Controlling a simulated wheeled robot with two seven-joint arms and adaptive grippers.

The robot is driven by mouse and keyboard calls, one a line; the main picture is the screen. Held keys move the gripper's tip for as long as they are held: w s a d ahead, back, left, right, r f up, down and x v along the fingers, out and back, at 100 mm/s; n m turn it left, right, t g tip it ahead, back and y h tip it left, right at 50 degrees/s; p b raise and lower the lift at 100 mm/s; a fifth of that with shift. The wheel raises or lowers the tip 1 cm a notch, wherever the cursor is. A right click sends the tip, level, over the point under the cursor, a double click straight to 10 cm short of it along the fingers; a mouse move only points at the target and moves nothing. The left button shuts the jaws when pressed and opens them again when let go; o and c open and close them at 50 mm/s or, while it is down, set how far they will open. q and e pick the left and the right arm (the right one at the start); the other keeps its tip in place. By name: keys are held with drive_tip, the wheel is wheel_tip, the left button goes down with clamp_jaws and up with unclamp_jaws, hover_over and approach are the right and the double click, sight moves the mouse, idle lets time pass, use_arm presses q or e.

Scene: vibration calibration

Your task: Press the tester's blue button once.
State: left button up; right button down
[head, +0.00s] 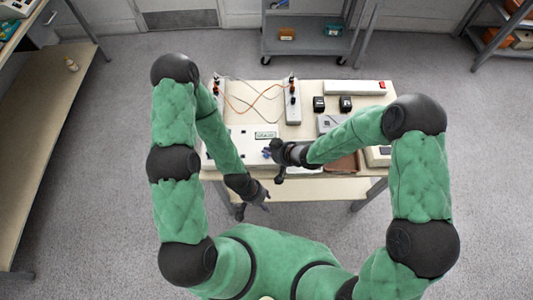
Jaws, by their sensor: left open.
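The tester (240,134) is a pale flat box on the table, with a small greenish display at its back edge. A small blue spot (267,153) shows on it, right at the tip of my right gripper. I cannot tell whether this is the button or whether the gripper touches it. My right gripper (274,160) is low over the tester's right part, and its fingers are too small and dark to read. My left gripper (254,207) is open and empty, in front of the table's front edge and apart from the tester.
The table (308,133) also holds two upright-looking socket strips (292,105) with orange and white leads, two black blocks (345,103), a white bar with a red end (354,87) and a brown pad (341,163). A grey cart (310,42) stands behind.

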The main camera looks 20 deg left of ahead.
drive_tip(key=shift+r, duration=0.1)
wheel_tip(320, 180, up, 5)
drive_tip(key=p, duration=0.4)
idle(0.8)
